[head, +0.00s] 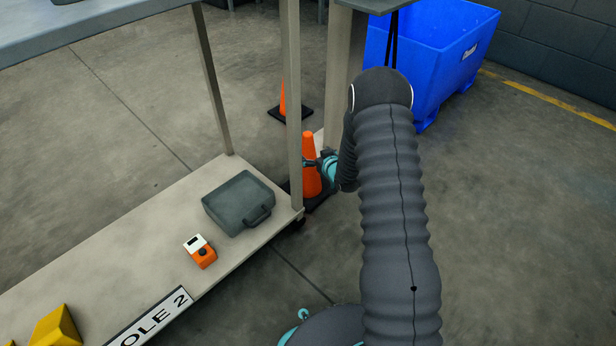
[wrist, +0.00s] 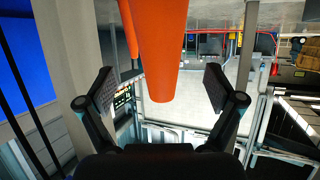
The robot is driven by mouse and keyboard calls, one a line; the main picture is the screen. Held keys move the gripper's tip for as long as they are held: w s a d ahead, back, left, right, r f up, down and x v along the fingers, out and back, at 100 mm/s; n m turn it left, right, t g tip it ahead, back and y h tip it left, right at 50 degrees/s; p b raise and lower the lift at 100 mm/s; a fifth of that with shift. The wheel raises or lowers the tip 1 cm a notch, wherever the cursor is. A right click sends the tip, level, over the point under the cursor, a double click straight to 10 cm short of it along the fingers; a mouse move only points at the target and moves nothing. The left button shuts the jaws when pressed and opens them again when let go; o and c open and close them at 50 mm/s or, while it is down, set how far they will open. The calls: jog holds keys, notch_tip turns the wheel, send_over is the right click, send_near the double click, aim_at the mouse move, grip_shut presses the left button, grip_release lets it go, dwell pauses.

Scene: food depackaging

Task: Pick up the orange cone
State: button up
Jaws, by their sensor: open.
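An orange cone (head: 311,172) stands upright on its dark base on the floor, beside the shelf's end post. My gripper (head: 318,163) is at the cone's side at its upper part, partly hidden by my arm. In the wrist view, which looks upside down, the same cone (wrist: 163,45) comes in from the top with its tip downward. My gripper (wrist: 159,90) is open there, one finger on each side of the cone with visible gaps. A second orange cone (head: 284,103) stands farther back; part of it also shows in the wrist view (wrist: 129,28).
A shelf (head: 120,245) is at the left, bearing a grey case (head: 238,200), an orange-white box (head: 200,251) and a yellow object (head: 55,328). A pale post (head: 342,75) stands just behind the near cone. A blue bin (head: 425,60) is behind. Floor at right is clear.

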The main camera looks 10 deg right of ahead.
aim_at(311, 152)
jog(key=shift+b+x, duration=0.35)
jog(key=shift+x, duration=3.25)
grip_shut()
